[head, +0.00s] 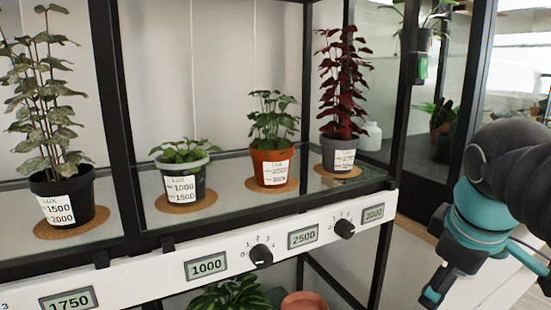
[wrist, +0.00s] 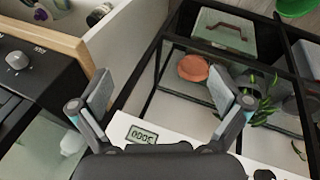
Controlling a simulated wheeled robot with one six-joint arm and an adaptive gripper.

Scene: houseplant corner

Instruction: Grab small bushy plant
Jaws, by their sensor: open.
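On the glass shelf in the head view, a low leafy plant in a grey-green pot (head: 185,172) and a bushier green plant in a terracotta pot (head: 271,140) stand upright, each on a cork mat with a white label. Which one is the small bushy plant, I cannot tell for sure. My gripper (head: 438,288) is at the lower right, apart from both plants and pointing downward. In the wrist view my gripper (wrist: 161,90) is open with nothing between its fingers. Neither shelf plant is clearly seen there.
A tall plant in a black pot (head: 63,170) and a dark red plant (head: 343,95) flank them. Black frame posts (head: 115,120) and a white panel with knobs (head: 262,255) edge the shelf. Below are another plant (wrist: 260,100) and a terracotta pot (wrist: 193,67).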

